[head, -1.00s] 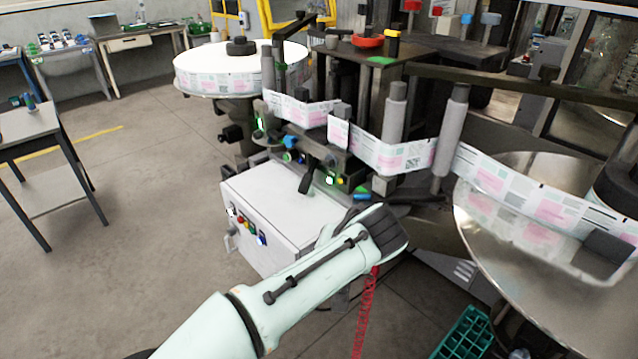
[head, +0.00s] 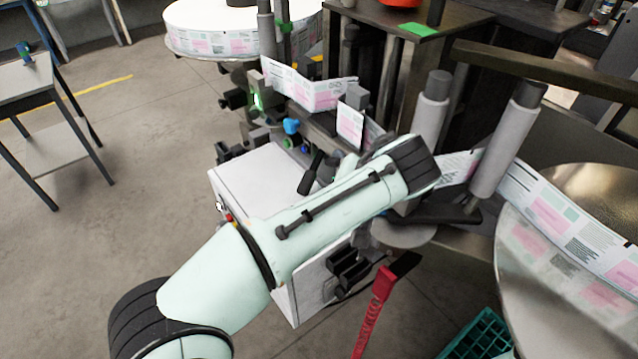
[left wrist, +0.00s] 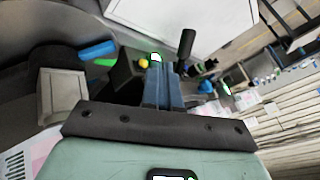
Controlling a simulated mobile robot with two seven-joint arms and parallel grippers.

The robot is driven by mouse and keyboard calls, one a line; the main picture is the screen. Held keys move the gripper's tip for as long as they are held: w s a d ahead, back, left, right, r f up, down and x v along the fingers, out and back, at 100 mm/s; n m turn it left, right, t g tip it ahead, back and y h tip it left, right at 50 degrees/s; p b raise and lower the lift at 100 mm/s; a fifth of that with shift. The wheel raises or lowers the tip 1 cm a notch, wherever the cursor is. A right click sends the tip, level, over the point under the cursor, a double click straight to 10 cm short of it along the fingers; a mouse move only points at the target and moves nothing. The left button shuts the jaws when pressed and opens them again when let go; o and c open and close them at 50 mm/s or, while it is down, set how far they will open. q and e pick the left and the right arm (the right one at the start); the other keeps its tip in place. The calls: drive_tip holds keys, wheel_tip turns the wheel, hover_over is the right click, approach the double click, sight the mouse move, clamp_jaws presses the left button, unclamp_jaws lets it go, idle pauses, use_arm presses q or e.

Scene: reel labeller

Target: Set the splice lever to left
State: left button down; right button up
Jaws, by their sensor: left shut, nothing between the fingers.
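The splice lever, a short black handle (head: 310,172), stands tilted at the front of the labeller, just above the white cabinet. In the left wrist view the black lever (left wrist: 187,43) is just beyond and to the right of my fingertips, apparently apart from them. My left gripper (left wrist: 162,75) is shut and empty, its narrow blue-grey fingers pointing at the mechanism. In the head view my left forearm and wrist cover most of the gripper and part of the mechanism. Which marked position the lever is in cannot be read. My right gripper is not in view.
The white cabinet (head: 262,180) lies below the mechanism. Label web (head: 310,90) runs around grey rollers (head: 431,110) close to my wrist. A large metal reel disc (head: 580,215) is at the right. A red strap (head: 378,300) hangs below my wrist.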

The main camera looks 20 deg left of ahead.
sight(312, 171)
use_arm(q)
drive_tip(key=b+x, duration=0.1)
drive_tip(key=x, duration=0.9)
drive_tip(key=shift+f, duration=0.1)
drive_tip(key=a, duration=0.2)
drive_tip(key=shift+w+a, duration=0.25)
drive_tip(key=shift+w, duration=0.15)
drive_tip(key=shift+w+a, duration=0.15)
drive_tip(key=shift+a, duration=0.6)
